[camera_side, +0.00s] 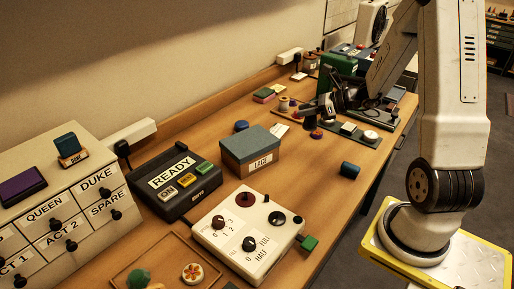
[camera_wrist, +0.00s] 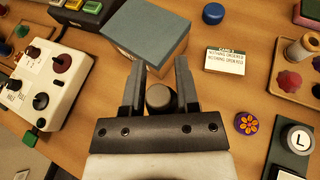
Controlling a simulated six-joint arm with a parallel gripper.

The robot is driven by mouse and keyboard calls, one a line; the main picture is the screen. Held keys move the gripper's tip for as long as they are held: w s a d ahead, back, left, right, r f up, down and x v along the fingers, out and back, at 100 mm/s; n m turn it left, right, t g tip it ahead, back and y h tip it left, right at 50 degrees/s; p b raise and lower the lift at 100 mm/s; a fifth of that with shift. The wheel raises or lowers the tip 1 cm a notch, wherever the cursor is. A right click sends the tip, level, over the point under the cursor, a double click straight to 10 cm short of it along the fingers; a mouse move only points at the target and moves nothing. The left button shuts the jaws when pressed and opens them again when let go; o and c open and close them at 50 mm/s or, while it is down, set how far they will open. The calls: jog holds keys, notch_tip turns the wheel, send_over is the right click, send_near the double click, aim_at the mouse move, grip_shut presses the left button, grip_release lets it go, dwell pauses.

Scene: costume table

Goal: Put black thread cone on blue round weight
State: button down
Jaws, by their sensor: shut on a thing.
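In the wrist view, my gripper (camera_wrist: 160,75) is shut on the black thread cone (camera_wrist: 160,97), which shows as a dark rounded end between the fingers. In the side view, my gripper (camera_side: 305,111) is above the table, right of the lace box; the cone is hard to make out there. The blue round weight (camera_wrist: 213,13) lies at the top of the wrist view, apart from my gripper and ahead to its right. In the side view the weight (camera_side: 241,126) is on the table behind the lace box, partly hidden by it.
The lace box (camera_wrist: 145,35) with a grey-blue lid is just ahead of my fingers. A small card (camera_wrist: 225,60) lies on the table between gripper and weight. A purple flower disc (camera_wrist: 247,123) is at right. A dark blue cylinder (camera_side: 349,169) is near the front edge.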

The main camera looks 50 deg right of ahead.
jog(key=w+a+r+m+h, duration=0.1)
jog(key=w+h, duration=0.1)
jog(key=w, duration=0.5)
jog(key=w+a+r+m+t+h, duration=0.1)
jog(key=w+r+m+h, duration=0.1)
jog(key=w, duration=0.5)
jog(key=shift+w+m, duration=0.3)
jog(key=shift+w, duration=0.05)
jog(key=shift+a, duration=0.1)
send_over(238, 122)
jog(key=shift+s+f, duration=0.1)
jog(key=shift+f, duration=4.6)
jog(key=shift+w+f, duration=0.25)
jog(key=shift+f, duration=1.6)
